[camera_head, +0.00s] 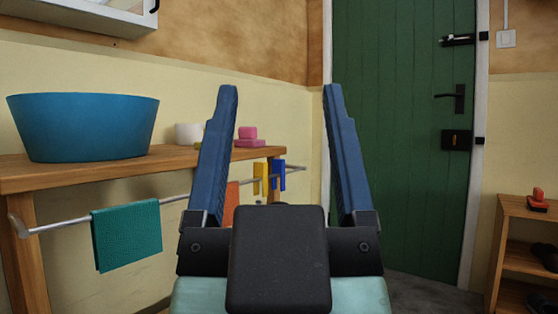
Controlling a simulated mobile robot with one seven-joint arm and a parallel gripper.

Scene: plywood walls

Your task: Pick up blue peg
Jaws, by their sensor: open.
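A small blue peg (279,175) sits on the metal rail (172,199) along the front of the wooden counter, near the rail's far end. A yellow peg (259,178) sits on the rail just to its left. My gripper (280,90) is open and empty in the middle of the view, with its two blue fingers spread wide and pointing up in the picture. The blue peg shows in the gap between the fingers, beyond them and apart from them.
A teal towel (126,235) and an orange cloth (231,203) hang on the rail. A blue basin (84,127), a white cup (189,133) and pink soap (248,138) stand on the counter (170,162). A green door (400,140) and a wooden shelf (522,208) are at right.

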